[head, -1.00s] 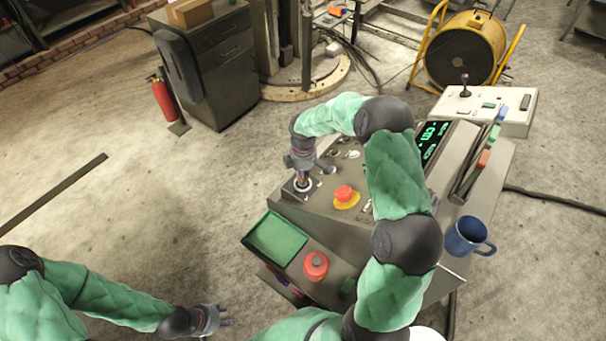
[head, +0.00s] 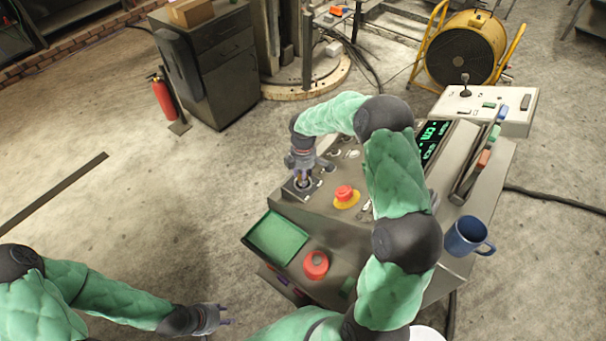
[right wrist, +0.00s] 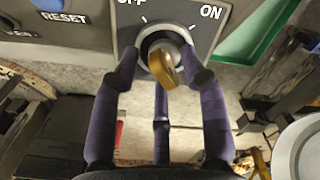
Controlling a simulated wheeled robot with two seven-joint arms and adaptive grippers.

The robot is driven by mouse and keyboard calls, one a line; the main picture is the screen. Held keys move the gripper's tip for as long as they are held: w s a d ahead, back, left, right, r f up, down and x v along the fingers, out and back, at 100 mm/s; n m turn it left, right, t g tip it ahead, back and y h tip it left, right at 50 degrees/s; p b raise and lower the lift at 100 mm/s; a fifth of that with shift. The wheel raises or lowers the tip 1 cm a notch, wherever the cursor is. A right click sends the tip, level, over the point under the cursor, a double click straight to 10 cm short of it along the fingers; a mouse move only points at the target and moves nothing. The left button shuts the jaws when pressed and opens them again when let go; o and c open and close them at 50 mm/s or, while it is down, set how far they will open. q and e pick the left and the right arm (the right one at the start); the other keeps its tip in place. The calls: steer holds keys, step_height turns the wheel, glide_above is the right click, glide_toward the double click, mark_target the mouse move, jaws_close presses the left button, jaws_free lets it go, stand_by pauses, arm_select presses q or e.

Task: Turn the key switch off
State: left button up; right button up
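The key switch (right wrist: 163,38) is a round collar on a dark plate, marked OFF at upper left and ON at upper right in the right wrist view. A gold key (right wrist: 166,66) sticks out of it; which mark it points to is unclear. My right gripper (right wrist: 160,72) has its purple fingers spread around the key, with gaps showing beside it. In the head view my right gripper (head: 304,180) is over the switch plate (head: 297,192) at the console's left corner. My left gripper (head: 228,314) is open and empty, low over the floor.
The console (head: 325,222) carries a red emergency button (head: 344,193) close to the right gripper. A green tray (head: 277,238) and another red button (head: 316,264) are in front. A blue mug (head: 465,236) stands at the right.

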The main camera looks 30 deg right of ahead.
step_height(320, 180, up, 12)
stand_by(0.7)
steer(key=shift+f, duration=0.1)
stand_by(0.4)
